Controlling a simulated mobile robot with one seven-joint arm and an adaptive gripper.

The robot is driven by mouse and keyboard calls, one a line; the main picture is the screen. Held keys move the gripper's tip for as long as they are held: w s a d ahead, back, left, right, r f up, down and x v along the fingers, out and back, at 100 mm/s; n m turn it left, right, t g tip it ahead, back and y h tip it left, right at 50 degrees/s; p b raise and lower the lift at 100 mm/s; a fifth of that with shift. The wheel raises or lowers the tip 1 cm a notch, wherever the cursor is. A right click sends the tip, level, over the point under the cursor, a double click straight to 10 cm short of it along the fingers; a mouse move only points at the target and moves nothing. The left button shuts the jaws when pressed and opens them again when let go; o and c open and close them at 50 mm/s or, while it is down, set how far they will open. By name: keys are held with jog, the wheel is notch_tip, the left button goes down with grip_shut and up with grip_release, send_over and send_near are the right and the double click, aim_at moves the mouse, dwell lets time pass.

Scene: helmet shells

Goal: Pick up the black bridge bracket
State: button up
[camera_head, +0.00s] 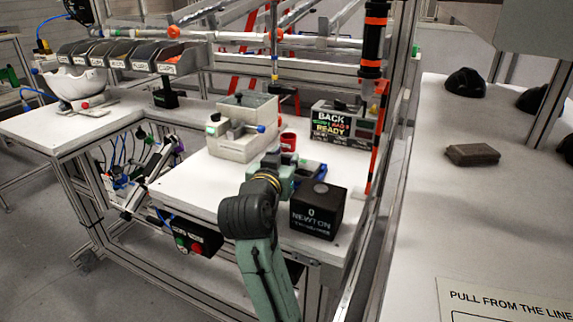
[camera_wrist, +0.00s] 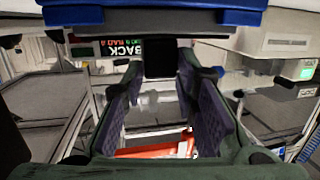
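In the wrist view, a small black squarish piece (camera_wrist: 158,58) shows between the far ends of my fingers, below a blue part. It may be the black bridge bracket, but its shape is not clear. My gripper (camera_wrist: 160,75) has two green fingers with purple pads, spread apart. I cannot tell whether they touch the black piece. In the head view, my gripper (camera_head: 283,165) is over the white bench beside a blue fixture (camera_head: 313,170). My arm and wrist hide part of that area, and no bracket can be made out clearly there.
An upright post and the right-hand table (camera_head: 440,210) border the bench.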

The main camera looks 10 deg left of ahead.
jog(key=c, duration=0.5)
